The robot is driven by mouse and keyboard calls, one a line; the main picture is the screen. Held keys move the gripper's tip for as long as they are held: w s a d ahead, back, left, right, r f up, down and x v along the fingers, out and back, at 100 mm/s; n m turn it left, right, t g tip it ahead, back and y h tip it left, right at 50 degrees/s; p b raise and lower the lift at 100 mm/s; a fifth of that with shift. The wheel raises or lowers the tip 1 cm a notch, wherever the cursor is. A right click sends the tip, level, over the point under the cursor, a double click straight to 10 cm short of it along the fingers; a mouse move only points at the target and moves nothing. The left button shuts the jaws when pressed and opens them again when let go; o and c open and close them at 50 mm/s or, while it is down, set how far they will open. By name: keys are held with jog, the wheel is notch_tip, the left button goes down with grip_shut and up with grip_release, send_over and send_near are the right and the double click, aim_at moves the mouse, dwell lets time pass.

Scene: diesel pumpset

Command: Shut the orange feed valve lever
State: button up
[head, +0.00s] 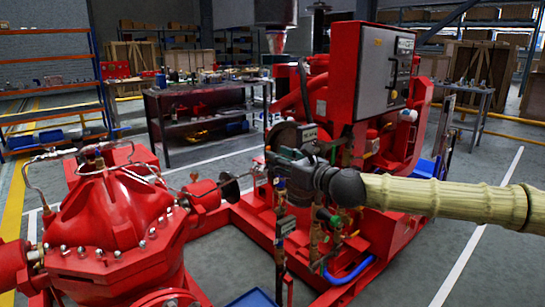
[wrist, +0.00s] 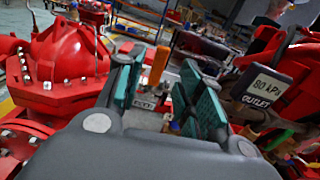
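The orange lever (wrist: 157,66) shows in the wrist view as an upright bar, seen through the gap between my gripper's fingers. My gripper (wrist: 163,62) is open, with a teal-padded finger on each side of the lever in the picture. I see no finger touching it, and I cannot tell how far beyond the fingertips it is. A small label plate (wrist: 143,103) shows below the lever. In the head view my gripper (head: 284,160) is in front of the red pumpset, and I cannot make out the orange lever there.
A red pump casing (head: 108,215) stands at the left. The red engine with a grey control panel (head: 385,70) stands behind my gripper. An outlet gauge sign (wrist: 262,87) is close on the right in the wrist view. Pipes and small valves crowd below. Grey floor (head: 500,230) is clear at the right.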

jog(key=v, duration=0.7)
